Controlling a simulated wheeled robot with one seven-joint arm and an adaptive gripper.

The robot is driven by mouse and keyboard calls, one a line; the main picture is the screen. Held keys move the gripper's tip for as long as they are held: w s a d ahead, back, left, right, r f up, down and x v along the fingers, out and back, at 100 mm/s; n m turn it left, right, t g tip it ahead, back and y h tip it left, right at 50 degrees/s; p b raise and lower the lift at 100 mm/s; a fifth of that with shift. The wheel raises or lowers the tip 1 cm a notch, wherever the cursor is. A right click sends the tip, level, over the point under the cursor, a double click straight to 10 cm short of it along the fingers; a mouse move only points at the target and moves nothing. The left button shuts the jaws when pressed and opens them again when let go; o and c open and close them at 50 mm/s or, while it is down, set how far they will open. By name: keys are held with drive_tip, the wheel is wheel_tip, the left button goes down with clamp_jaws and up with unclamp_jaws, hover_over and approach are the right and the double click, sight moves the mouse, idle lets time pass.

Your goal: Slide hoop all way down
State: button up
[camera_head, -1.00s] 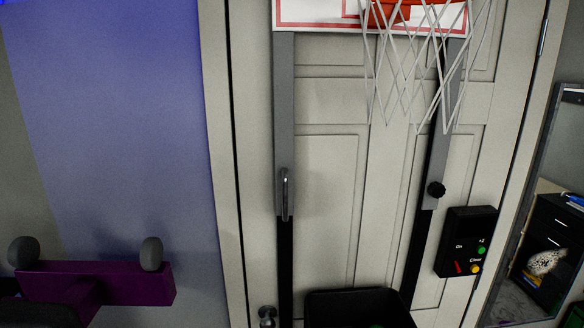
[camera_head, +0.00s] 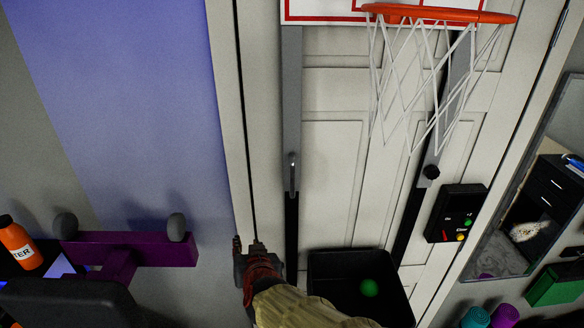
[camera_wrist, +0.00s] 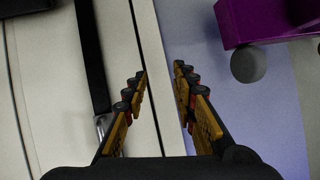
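The basketball hoop (camera_head: 440,14) has an orange rim and white net, with a white, red-lined backboard (camera_head: 325,10) at the top of the head view. It hangs on two grey sliding posts over black rails in front of a white door. The left post carries a slim metal handle (camera_head: 292,173); the right post has a black knob (camera_head: 431,172). My gripper (camera_head: 248,243) is at lower left of the handle, apart from it, in front of the door frame. In the wrist view the fingers (camera_wrist: 160,75) are parted with nothing between them.
A black bin (camera_head: 330,262) with a green ball (camera_head: 369,287) stands below the hoop. A black control box (camera_head: 457,212) is on the door at right. A purple padded bench part (camera_head: 140,250) and an orange bottle (camera_head: 20,243) are at left.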

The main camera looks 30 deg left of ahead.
drive_tip(key=w+r+m+t, duration=0.2)
drive_tip(key=w+r+t, duration=0.2)
drive_tip(key=w+r, duration=0.25)
drive_tip(key=m+t+h, duration=0.1)
drive_tip(key=t+h, duration=0.2)
drive_tip(key=t, duration=0.2)
approach(292, 174)
drive_tip(key=w, duration=0.3)
drive_tip(key=shift+s+a+p+x, duration=0.1)
drive_tip(key=shift+a+p+x, duration=0.05)
drive_tip(key=shift+x, duration=1.2)
drive_tip(key=shift+s+a+p+x, duration=0.1)
drive_tip(key=shift+a+x, duration=0.1)
drive_tip(key=shift+x, duration=1.1)
drive_tip(key=shift+a+p+x, duration=0.15)
drive_tip(key=shift+x, duration=1.2)
drive_tip(key=shift+r, duration=0.1)
drive_tip(key=c, duration=0.3)
drive_tip(key=c, duration=0.4)
clamp_jaws()
